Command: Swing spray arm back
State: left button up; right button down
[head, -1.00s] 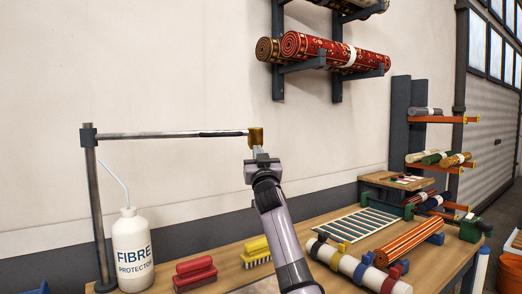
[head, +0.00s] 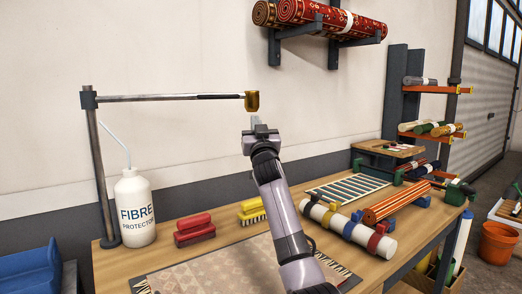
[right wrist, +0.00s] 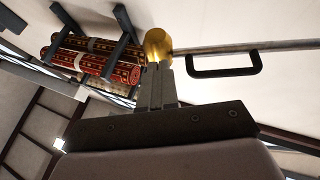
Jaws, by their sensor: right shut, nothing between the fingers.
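The spray arm (head: 180,97) is a thin metal bar that reaches right from an upright post (head: 98,170), in front of the pale wall. A brass nozzle (head: 252,101) hangs at its free end. My right gripper (head: 262,127) points up just below the nozzle and looks apart from it. In the right wrist view its fingers (right wrist: 158,70) are together and empty, with the brass nozzle (right wrist: 158,44) behind their tips. A black handle (right wrist: 225,72) on the bar shows there too. My left gripper is not in view.
The bench holds a white bottle (head: 133,205), a red brush (head: 194,228), a yellow brush (head: 251,212), a patterned rug (head: 215,272) and a clamped white roll (head: 375,242). Rolled rugs (head: 335,18) sit on a wall rack above. An orange bucket (head: 498,243) stands right.

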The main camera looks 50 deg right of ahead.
jog(key=b+v, duration=0.1)
jog(key=v, duration=0.8)
jog(key=shift+w+f+b, duration=0.2)
jog(key=shift+f+b, duration=0.05)
jog(key=shift+b, duration=0.05)
